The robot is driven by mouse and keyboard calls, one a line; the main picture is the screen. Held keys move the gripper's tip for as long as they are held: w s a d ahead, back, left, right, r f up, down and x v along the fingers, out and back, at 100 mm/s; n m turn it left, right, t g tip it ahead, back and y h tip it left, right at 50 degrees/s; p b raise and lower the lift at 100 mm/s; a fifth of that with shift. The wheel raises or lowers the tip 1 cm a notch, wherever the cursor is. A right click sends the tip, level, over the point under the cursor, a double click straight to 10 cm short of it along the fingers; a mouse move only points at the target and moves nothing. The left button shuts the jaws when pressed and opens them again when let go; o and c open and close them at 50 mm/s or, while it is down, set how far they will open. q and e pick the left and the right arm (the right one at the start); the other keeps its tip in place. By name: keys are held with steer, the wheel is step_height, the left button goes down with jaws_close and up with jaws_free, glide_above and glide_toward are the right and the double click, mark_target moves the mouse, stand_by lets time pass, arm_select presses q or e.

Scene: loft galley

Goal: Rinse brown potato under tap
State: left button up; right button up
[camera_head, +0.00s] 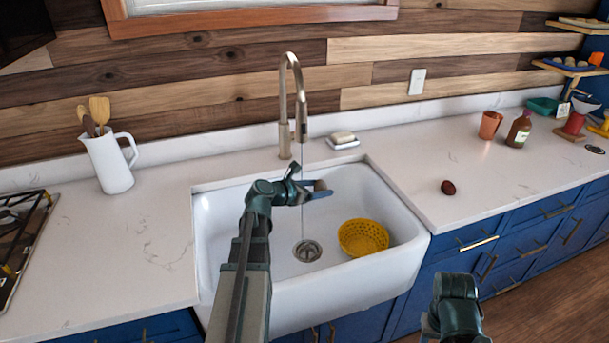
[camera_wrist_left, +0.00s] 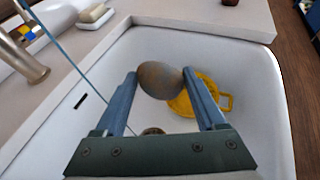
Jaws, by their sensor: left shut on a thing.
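The brown potato (camera_wrist_left: 160,80) is held between the two blue fingers of my left gripper (camera_wrist_left: 168,88), above the sink basin. In the head view my left gripper (camera_head: 318,190) reaches over the sink, and only the top of the potato (camera_head: 320,185) shows. The brass tap (camera_head: 289,105) arches over the sink. A thin stream of water (camera_head: 303,158) falls from its spout toward the drain. In the wrist view the stream (camera_wrist_left: 75,65) passes left of the potato and does not visibly touch it. My right gripper (camera_head: 455,310) is low at the right, its fingers not clear.
The white sink (camera_head: 225,225) holds a yellow basket (camera_head: 363,238) on its right side. A soap dish (camera_head: 342,142) stands behind the rim. A dark brown round item (camera_head: 448,187) lies on the right counter. A white jug (camera_head: 108,162) stands left. Counter beside the sink is mostly clear.

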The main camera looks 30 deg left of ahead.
mark_target(325, 187)
arm_select(q)
steer(key=shift+s+d+r+p, duration=0.6)
steer(key=shift+d+r+p, duration=0.15)
steer(key=shift+d+r, duration=0.15)
steer(key=shift+s+d+r+p, duration=0.6)
steer(key=shift+d+r+p, duration=0.15)
steer(key=shift+d+r, duration=0.15)
steer(key=shift+f, duration=0.1)
